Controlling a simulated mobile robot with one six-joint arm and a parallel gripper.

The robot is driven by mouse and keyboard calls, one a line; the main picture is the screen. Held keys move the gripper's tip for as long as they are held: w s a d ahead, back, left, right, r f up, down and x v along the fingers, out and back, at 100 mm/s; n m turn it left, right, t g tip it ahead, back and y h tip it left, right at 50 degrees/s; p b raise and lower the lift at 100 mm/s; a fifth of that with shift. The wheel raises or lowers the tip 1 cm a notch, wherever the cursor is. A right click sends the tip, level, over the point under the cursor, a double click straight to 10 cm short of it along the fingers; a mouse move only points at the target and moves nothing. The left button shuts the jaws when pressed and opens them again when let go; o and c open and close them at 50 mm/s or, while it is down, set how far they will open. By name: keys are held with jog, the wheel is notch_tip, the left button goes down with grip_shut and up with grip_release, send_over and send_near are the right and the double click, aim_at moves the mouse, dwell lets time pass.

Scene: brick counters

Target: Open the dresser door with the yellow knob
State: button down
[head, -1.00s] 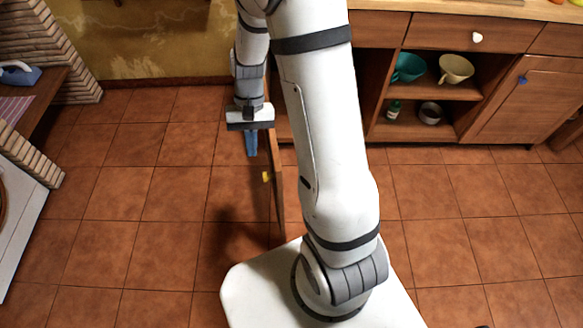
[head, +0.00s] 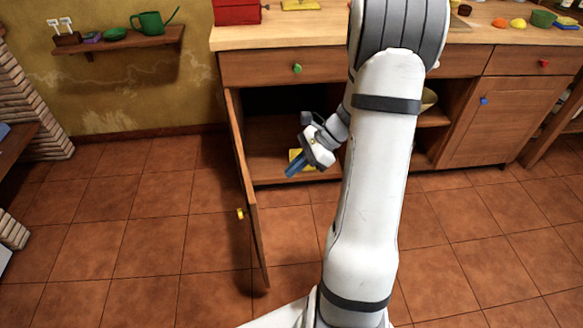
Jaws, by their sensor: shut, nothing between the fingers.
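The dresser door (head: 243,180) with the yellow knob (head: 240,214) stands swung wide open at the left end of the dresser, jutting out toward me. Its knob is on the face turned left. Behind it the cupboard compartment (head: 275,128) is open and dark inside. My gripper (head: 292,170) is shut and empty, pointing down and left. It is to the right of the door, in front of the compartment, apart from the door. Something yellow (head: 296,157) shows behind the gripper, partly hidden; I cannot tell what it is.
Drawers with a green knob (head: 297,68) and a red knob (head: 544,63) are shut. The door with the blue knob (head: 484,101) is shut at right. A red box (head: 237,11) stands on the counter. Tiled floor left of the open door is clear.

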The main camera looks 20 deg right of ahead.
jog(key=w+a+f+b, duration=0.1)
jog(key=a+f, duration=0.3)
jog(key=a, duration=0.4)
jog(key=shift+a+b, duration=0.2)
jog(key=shift+b, duration=0.2)
jog(key=shift+w, duration=0.15)
